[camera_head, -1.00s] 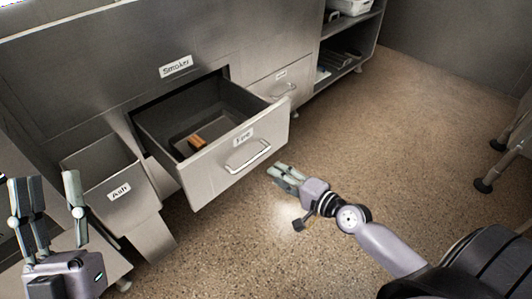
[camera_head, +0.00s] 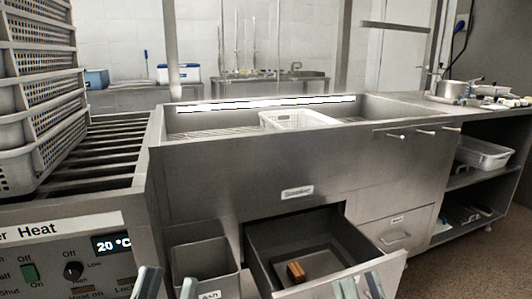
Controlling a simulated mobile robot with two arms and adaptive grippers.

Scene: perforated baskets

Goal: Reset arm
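My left gripper (camera_head: 168,285) shows only its fingertips at the bottom edge of the head view, in front of the grey Ash bin (camera_head: 203,256). Its fingers stand apart with nothing between them. My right gripper (camera_head: 361,287) also shows only its fingertips at the bottom edge, in front of the open drawer (camera_head: 262,238). They are spread, with nothing seen between them. A small orange-brown block (camera_head: 296,272) lies inside the drawer. The rest of both arms is out of view.
The metal smoker unit (camera_head: 270,170) holds a white perforated basket (camera_head: 297,120) on top. Stacked perforated baskets (camera_head: 40,90) stand left above a heater panel (camera_head: 66,262). A shelf unit with a white tray (camera_head: 482,153) is at right. Floor (camera_head: 465,262) shows clear at lower right.

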